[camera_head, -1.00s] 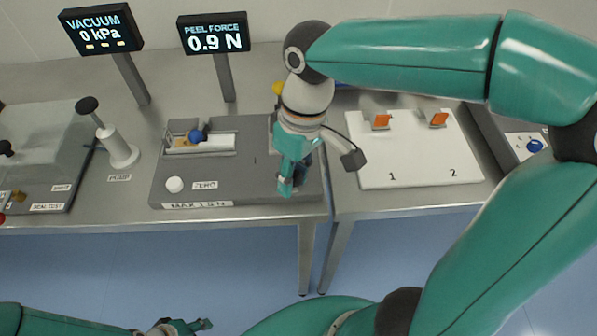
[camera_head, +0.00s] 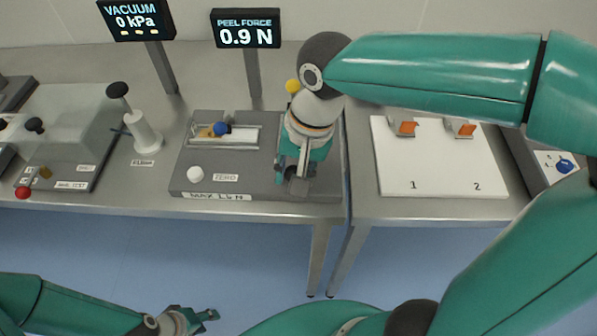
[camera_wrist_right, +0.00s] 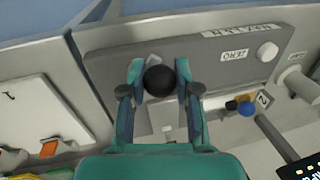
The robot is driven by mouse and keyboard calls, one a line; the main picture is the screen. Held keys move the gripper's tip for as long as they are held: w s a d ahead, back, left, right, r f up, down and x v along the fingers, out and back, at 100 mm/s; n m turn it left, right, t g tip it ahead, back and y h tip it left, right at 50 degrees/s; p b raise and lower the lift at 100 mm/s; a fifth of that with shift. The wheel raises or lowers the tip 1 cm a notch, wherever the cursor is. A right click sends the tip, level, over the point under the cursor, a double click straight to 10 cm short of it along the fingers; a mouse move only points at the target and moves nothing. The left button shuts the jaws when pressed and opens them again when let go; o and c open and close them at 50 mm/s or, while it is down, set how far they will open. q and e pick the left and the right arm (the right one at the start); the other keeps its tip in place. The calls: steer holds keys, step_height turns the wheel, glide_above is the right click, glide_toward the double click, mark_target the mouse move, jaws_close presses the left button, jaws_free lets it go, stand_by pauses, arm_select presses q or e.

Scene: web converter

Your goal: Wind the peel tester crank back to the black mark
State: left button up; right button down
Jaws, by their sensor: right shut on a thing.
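The peel tester (camera_head: 250,185) is a grey box on the steel bench in the head view. My right gripper (camera_head: 297,178) is over its right end and hides most of the crank there. In the right wrist view, the crank's round black knob (camera_wrist_right: 159,81) sits between the fingers of my right gripper (camera_wrist_right: 160,75), which is shut on it. I cannot make out the black mark. The peel force display (camera_head: 245,30) reads 0.9 N. My left gripper (camera_head: 200,320) is low at the bottom edge, away from the bench; its jaw opening is unclear.
A white pump (camera_head: 145,135) with a black knob stands left of the tester. A white board (camera_head: 435,175) with orange pieces lies on the bench to the right. The vacuum display (camera_head: 137,18) reads 0 kPa. A white zero button (camera_head: 196,173) is on the tester's front left.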

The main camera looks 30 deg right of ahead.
steer(key=shift+w+a+m, duration=0.1)
steer(key=shift+w+m, duration=0.2)
steer(key=shift+m, duration=0.4)
steer(key=c, duration=0.8)
jaws_free()
steer(key=r, duration=0.4)
steer(key=s+d+r, duration=0.1)
steer(key=r, duration=0.6)
steer(key=shift+s+d+r, duration=0.25)
steer(key=shift+d+r, duration=0.1)
steer(key=shift+d, duration=0.05)
